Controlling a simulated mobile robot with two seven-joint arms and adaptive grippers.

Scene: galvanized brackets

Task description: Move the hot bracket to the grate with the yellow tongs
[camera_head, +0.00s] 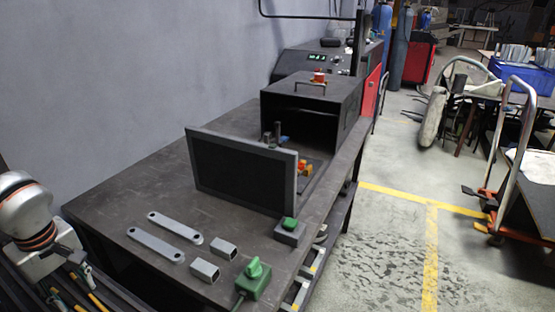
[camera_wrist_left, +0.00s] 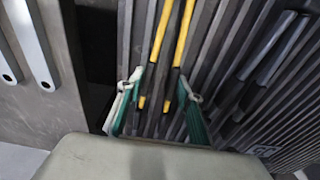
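The yellow tongs (camera_wrist_left: 158,45) lie on a dark slatted surface (camera_wrist_left: 215,60), their two yellow handles running away from me in the left wrist view. My left gripper (camera_wrist_left: 165,85) is open, with one green-and-white finger on each side of the handles; whether it touches them I cannot tell. In the head view the left gripper (camera_head: 72,280) is low at the left, beside the table, over the tongs (camera_head: 97,301). A small orange piece (camera_head: 304,168) shows partly behind a dark framed panel; I cannot tell if it is the hot bracket. I cannot identify the grate for certain. The right gripper is out of view.
On the table (camera_head: 120,205) lie two flat grey bars (camera_head: 155,244), two square tubes (camera_head: 205,270) and green switches (camera_head: 253,278). The dark framed panel (camera_head: 240,170) stands before an open dark box (camera_head: 312,110). Dark-handled tools (camera_wrist_left: 268,60) lie right of the tongs.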

